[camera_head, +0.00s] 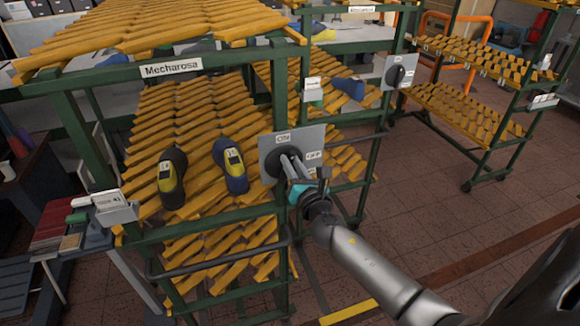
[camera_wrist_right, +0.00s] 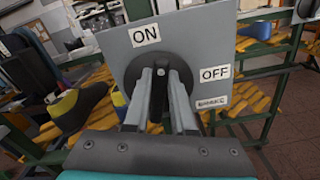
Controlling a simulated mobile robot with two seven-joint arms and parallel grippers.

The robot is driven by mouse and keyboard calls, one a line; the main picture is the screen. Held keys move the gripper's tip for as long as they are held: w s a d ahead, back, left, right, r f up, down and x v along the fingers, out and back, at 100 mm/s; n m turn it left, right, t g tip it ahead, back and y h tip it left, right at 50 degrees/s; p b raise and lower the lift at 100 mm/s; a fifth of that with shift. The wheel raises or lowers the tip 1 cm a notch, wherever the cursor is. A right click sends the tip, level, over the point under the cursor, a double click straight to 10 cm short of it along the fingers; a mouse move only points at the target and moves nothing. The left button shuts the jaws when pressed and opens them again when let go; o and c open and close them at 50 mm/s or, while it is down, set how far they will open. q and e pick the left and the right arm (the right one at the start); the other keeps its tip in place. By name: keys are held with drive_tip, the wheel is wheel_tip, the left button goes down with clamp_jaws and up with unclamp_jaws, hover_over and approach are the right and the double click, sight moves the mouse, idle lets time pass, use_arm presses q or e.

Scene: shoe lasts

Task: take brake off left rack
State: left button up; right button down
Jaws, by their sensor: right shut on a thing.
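The left rack (camera_head: 205,68) is a green frame with yellow slatted shelves and a "Mecharosa" label. Its brake is a black rotary knob (camera_head: 287,163) on a grey plate (camera_head: 308,138) at the rack's right front post. The plate carries an "ON" label at the top and an "OFF" label at the right. My right gripper (camera_head: 288,160) is shut on the knob. In the right wrist view both fingers (camera_wrist_right: 162,80) reach onto the black knob (camera_wrist_right: 160,60), which they partly cover. My left gripper is not in view.
Two dark shoe lasts with yellow patches, a left one (camera_head: 172,178) and a right one (camera_head: 231,166), lie on the rack's shelf. A second brake plate (camera_head: 400,71) is on the rack behind. Open brick floor (camera_head: 440,225) lies at the right.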

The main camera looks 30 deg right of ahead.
drive_tip(key=shift+s+d+f+m+b, duration=0.1)
drive_tip(key=shift+d+f+m+b, duration=0.3)
drive_tip(key=shift+m, duration=1.95)
drive_tip(key=shift+s+d+f+m+b, duration=0.15)
drive_tip(key=shift+f+m+b, duration=0.4)
drive_tip(key=shift+m, duration=1.85)
drive_tip(key=shift+w+d+f+m+b, duration=0.2)
drive_tip(key=shift+m+b, duration=0.45)
drive_tip(key=shift+m, duration=1.7)
drive_tip(key=shift+s+f, duration=0.1)
drive_tip(key=shift+s, duration=0.05)
drive_tip(key=c, duration=0.7)
unclamp_jaws()
drive_tip(key=shift+c, duration=0.2)
